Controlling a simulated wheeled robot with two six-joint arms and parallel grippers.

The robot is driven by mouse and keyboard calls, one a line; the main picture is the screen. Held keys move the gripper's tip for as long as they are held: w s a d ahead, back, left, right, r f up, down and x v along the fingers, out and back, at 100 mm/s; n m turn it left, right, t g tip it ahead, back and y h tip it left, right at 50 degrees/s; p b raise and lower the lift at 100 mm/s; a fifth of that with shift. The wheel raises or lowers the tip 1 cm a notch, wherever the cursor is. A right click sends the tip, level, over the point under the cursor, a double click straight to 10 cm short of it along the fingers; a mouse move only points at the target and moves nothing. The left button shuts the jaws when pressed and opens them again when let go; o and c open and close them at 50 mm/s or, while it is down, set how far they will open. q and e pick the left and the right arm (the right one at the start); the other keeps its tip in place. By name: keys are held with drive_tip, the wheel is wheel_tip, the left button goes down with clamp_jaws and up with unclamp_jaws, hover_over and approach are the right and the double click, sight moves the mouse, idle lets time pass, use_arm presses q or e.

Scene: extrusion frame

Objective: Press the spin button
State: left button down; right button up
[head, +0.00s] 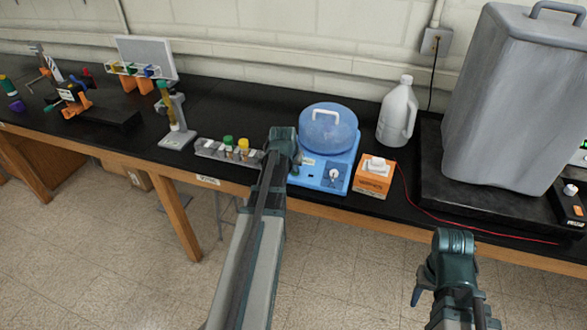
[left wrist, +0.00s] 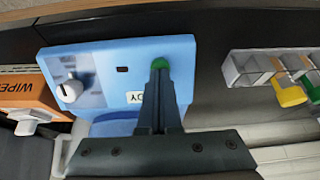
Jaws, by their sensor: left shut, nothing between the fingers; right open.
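The blue centrifuge (head: 347,156) with a clear blue lid (head: 328,128) stands near the bench's front edge. Its front panel has a white knob (head: 333,176), also seen in the left wrist view (left wrist: 70,91). A round green button (left wrist: 160,62) sits on the panel in the left wrist view. My left gripper (head: 295,172) is shut and empty, its fingertips (left wrist: 160,73) in front of the button and partly covering it. I cannot tell whether they touch it. My right gripper (head: 417,296) is open, low in front of the bench, apart from everything.
An orange wipes box (head: 374,180) stands right of the centrifuge, with a white jug (head: 397,112) behind. A tube rack (head: 222,151) is to the left. A large grey bin-like container (head: 510,100) and a red wire (head: 440,222) lie further right.

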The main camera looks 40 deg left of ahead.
use_arm(q)
drive_tip(key=shift+f, duration=0.1)
drive_tip(key=shift+b+x, duration=0.9)
drive_tip(key=shift+r, duration=0.25)
drive_tip(key=shift+s+d+r+p, duration=0.15)
drive_tip(key=shift+r+p, duration=0.3)
drive_tip(key=shift+p, duration=0.35)
drive_tip(key=p+v, duration=1.1)
drive_tip(key=v, duration=0.2)
drive_tip(key=shift+s+f, duration=0.1)
